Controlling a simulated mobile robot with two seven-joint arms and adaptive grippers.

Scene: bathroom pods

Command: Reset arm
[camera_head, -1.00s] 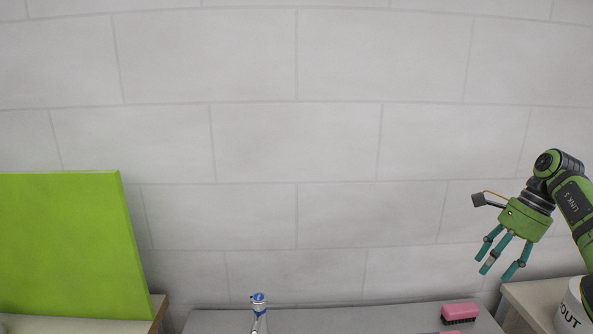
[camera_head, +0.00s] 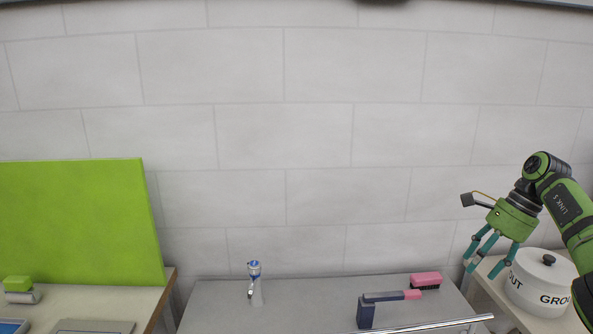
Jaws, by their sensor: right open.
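My right gripper (camera_head: 486,260) is at the right side of the head view, on my green right arm. Its teal fingers point down and are spread open, with nothing between them. It hangs in the air in front of the tiled wall, and in the picture it lies just left of the white pot. My left gripper is not in view.
A white lidded pot (camera_head: 540,283) stands on the right counter. A green panel (camera_head: 80,222) stands at left.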

